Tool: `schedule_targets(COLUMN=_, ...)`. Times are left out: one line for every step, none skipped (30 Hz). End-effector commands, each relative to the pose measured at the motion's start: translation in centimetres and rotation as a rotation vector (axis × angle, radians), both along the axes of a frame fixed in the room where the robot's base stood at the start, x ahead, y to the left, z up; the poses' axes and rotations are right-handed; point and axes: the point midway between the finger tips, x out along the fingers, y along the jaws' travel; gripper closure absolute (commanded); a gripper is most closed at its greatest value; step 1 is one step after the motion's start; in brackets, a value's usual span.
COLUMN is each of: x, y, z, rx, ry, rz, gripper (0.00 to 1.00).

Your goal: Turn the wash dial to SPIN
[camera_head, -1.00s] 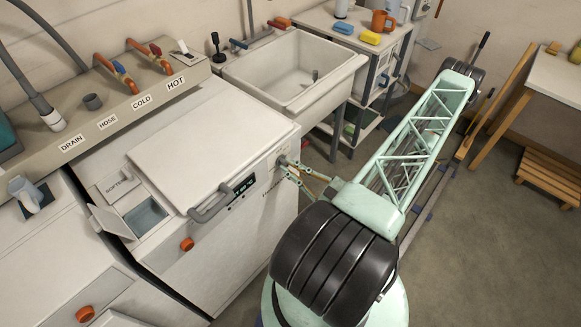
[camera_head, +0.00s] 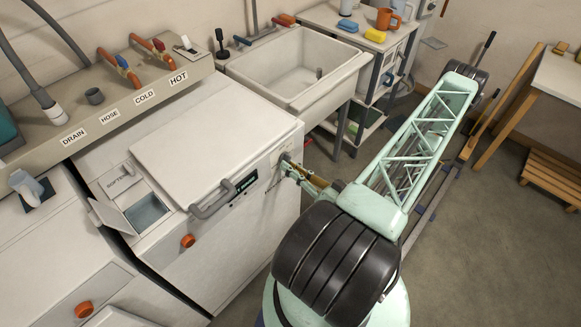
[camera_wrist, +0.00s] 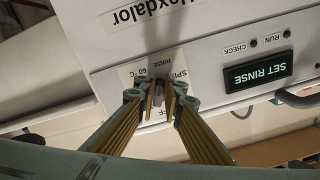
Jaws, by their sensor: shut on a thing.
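The wash dial (camera_wrist: 158,92) is a small grey knob on the white washer's front panel, mostly hidden between my fingertips. My gripper (camera_wrist: 158,100) is shut on it in the wrist view. In the head view my gripper (camera_head: 286,164) meets the panel at the washer's upper right front corner. The display (camera_wrist: 259,71) reads SET RINSE, also upside down. Which way the dial's pointer faces is hidden by the fingers.
The washer's lid (camera_head: 205,135) is shut, with a grey handle (camera_head: 213,199) at its front edge. An open softener drawer (camera_head: 147,213) is at its left. A sink (camera_head: 300,68) stands behind. Open floor (camera_head: 470,240) lies to the right.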

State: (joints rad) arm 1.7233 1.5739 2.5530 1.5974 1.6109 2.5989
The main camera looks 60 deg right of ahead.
Motion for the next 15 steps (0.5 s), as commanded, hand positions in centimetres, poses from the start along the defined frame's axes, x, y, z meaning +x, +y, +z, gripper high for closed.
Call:
schedule_targets(x=0.02, y=0.08, z=0.04, rx=0.036, ry=-0.007, rz=0.0, gripper=1.0)
schedule_targets(x=0.02, y=0.12, z=0.07, rx=0.06, ry=-0.012, rz=0.0, gripper=1.0)
schedule_targets(x=0.03, y=0.16, z=0.11, rx=0.091, ry=-0.019, rz=0.0, gripper=1.0)
schedule_targets(x=0.04, y=0.2, z=0.14, rx=0.114, ry=-0.023, rz=0.0, gripper=1.0)
schedule_targets(x=0.05, y=0.24, z=0.17, rx=0.136, ry=-0.028, rz=0.0, gripper=1.0)
schedule_targets(x=0.06, y=0.28, z=0.21, rx=0.165, ry=-0.033, rz=0.0, gripper=1.0)
schedule_targets(x=0.06, y=0.31, z=0.25, rx=0.185, ry=-0.038, rz=0.0, gripper=1.0)
schedule_targets(x=0.07, y=0.34, z=0.27, rx=0.204, ry=-0.041, rz=0.0, gripper=1.0)
schedule_targets(x=0.07, y=0.37, z=0.31, rx=0.229, ry=-0.047, rz=0.0, gripper=1.0)
schedule_targets(x=0.08, y=0.4, z=0.34, rx=0.247, ry=-0.05, rz=0.0, gripper=1.0)
schedule_targets(x=0.08, y=0.41, z=0.35, rx=0.263, ry=-0.053, rz=0.0, gripper=1.0)
schedule_targets(x=0.09, y=0.44, z=0.38, rx=0.283, ry=-0.058, rz=0.0, gripper=1.0)
schedule_targets(x=0.09, y=0.46, z=0.4, rx=0.296, ry=-0.06, rz=0.0, gripper=1.0)
schedule_targets(x=0.1, y=0.47, z=0.41, rx=0.309, ry=-0.063, rz=0.0, gripper=1.0)
schedule_targets(x=0.1, y=0.5, z=0.43, rx=0.323, ry=-0.066, rz=0.0, gripper=1.0)
